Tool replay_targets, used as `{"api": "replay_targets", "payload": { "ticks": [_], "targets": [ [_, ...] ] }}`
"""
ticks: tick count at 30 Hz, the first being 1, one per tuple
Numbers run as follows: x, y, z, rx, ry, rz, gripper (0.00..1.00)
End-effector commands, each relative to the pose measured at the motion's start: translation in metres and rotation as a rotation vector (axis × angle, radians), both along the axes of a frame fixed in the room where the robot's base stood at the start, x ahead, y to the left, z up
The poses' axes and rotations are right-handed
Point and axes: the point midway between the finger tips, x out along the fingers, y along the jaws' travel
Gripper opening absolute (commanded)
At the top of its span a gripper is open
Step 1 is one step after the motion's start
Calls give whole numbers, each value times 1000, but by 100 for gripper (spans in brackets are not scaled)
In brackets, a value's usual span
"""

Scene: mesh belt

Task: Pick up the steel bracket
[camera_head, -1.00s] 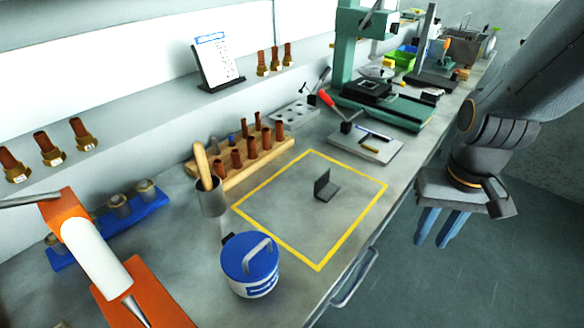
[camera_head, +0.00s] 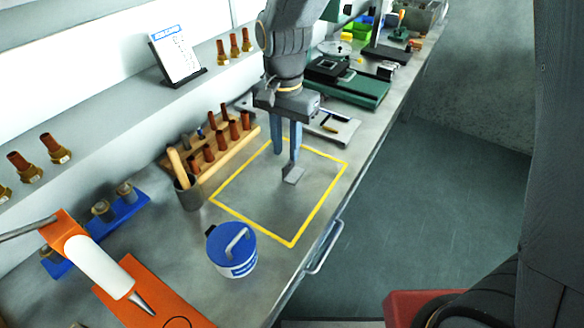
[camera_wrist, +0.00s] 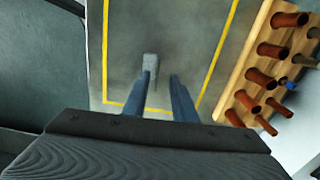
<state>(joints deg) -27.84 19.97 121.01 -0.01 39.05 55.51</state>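The steel bracket (camera_head: 292,175) is a small grey L-shaped piece inside the yellow outlined square on the bench. In the head view only its flat part shows clearly; my finger hides much of its upright part. My gripper (camera_head: 286,157) points down over the bracket, with its two blue fingers apart. In the wrist view the bracket (camera_wrist: 150,62) shows just beyond the tip of the left finger of my gripper (camera_wrist: 161,76), and the gap between the fingers is visible. I cannot tell whether a finger touches the bracket.
A wooden rack (camera_head: 228,158) of copper-coloured fittings stands left of the square. A cup (camera_head: 188,193) with a wooden handle and a blue-lidded tub (camera_head: 231,250) are nearer. A tray (camera_head: 330,127) and green machine base (camera_head: 350,88) lie behind. The square is otherwise clear.

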Motion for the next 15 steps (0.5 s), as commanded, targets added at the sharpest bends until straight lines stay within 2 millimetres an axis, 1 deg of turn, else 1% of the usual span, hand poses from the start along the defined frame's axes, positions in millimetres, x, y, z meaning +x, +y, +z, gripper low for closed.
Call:
{"api": "replay_targets", "payload": {
  "ticks": [5,9,12,15],
  "targets": [
    [1,-5,-16,-2,5,-2,25],
    [4,-9,-33,-2,3,-3,25],
    [4,-8,-44,-1,3,-1,25],
    [5,-8,-50,-1,0,-1,25]
  ]
}}
